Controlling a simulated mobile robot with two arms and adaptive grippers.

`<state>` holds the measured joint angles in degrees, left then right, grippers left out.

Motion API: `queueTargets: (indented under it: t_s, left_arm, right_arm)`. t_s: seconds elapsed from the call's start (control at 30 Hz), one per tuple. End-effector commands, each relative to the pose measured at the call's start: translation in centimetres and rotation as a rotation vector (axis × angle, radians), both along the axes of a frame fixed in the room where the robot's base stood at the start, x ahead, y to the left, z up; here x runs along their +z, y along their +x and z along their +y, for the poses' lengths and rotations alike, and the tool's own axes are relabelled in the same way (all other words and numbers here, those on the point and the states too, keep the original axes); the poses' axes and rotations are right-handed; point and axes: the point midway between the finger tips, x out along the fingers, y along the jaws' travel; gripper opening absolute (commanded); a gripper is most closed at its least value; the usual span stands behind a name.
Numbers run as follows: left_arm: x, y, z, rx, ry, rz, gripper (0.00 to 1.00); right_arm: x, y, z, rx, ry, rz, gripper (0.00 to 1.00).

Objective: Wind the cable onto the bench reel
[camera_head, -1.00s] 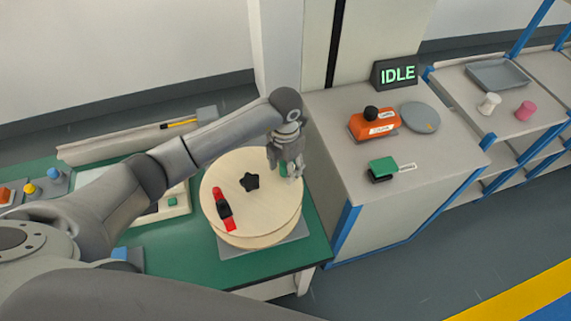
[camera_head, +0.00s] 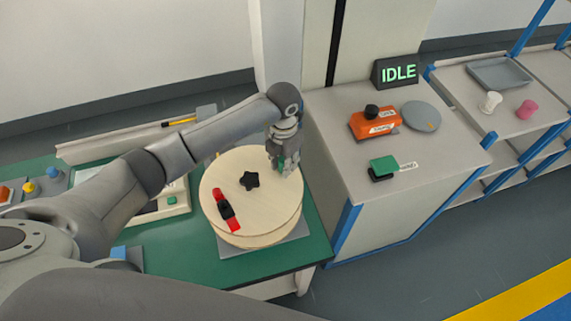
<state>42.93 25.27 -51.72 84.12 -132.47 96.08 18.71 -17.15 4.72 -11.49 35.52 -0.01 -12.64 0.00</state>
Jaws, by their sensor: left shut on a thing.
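The bench reel (camera_head: 262,211) has a round pale wooden flange on a grey base plate, with a black star-shaped knob (camera_head: 249,181) at its middle. A red strip with a black knob (camera_head: 228,211) lies on the flange at the lower left. My left gripper (camera_head: 284,166) is at the upper right part of the flange, shut on a small green piece (camera_head: 279,162) that the fingers mostly hide. I cannot make out the cable. My right gripper is not in view.
The reel stands near the right end of the green bench (camera_head: 186,240). A grey cabinet to the right bears an orange button box (camera_head: 374,124), a green button box (camera_head: 382,168), a grey disc (camera_head: 421,116) and a screen reading IDLE (camera_head: 397,73).

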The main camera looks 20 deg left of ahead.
Motion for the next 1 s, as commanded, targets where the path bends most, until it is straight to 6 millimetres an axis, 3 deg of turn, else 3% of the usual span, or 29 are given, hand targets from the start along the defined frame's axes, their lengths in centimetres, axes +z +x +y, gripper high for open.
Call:
queueTargets:
  t_s: [0.5,1.0]
  left_arm:
    - [-0.1,2.3,4.0,0.445,0.000,-0.004,0.00]
    - [0.1,2.5,8.9,0.919,-0.001,-0.004,0.00]
  right_arm:
    - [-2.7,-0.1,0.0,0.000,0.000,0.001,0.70]
    - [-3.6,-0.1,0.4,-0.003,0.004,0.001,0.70]
